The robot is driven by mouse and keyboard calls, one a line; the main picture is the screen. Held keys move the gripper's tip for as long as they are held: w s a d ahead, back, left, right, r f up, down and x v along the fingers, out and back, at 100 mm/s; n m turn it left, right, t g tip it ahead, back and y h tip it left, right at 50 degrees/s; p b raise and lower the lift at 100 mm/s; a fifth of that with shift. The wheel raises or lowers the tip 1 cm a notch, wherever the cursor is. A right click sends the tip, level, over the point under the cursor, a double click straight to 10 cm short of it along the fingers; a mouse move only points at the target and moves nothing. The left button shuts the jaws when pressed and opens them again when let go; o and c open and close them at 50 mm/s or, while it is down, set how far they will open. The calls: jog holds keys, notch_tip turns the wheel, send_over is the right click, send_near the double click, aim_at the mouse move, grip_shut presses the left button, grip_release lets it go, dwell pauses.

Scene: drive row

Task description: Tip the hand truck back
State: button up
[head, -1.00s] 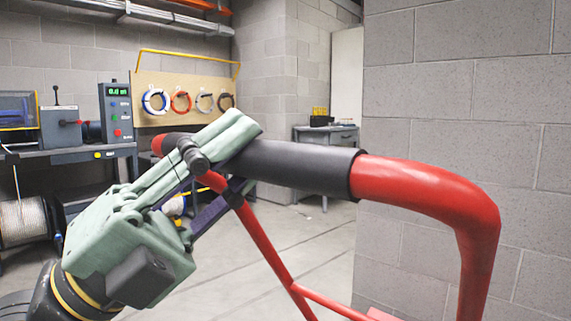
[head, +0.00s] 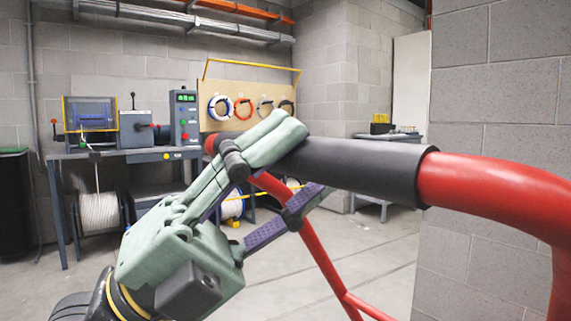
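The hand truck's red tube handle (head: 495,190) fills the right side of the head view, with a dark grey grip sleeve (head: 365,168) along its top bar. A thinner red frame tube (head: 318,255) runs down from the left end of the bar. The truck's lower part is out of view. My gripper (head: 308,160) is at the left end of the sleeve. Its green upper finger lies across the top of the bar. Its purple-padded lower finger stands spread away below the bar, so the gripper looks open around the handle. Contact with the sleeve cannot be told.
A block wall (head: 500,110) stands close at the right. A workbench (head: 120,153) with machines and a wire spool (head: 100,211) stands at the back left. A dark bin (head: 14,205) is at the far left. Bare concrete floor (head: 385,245) lies behind the handle.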

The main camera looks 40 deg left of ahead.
jog(key=shift+r, duration=0.1)
jog(key=shift+a, duration=0.1)
jog(key=shift+s+a+f, duration=0.2)
jog(key=v, duration=1.1)
jog(key=shift+s+f, duration=0.15)
jog(key=shift+a, duration=0.1)
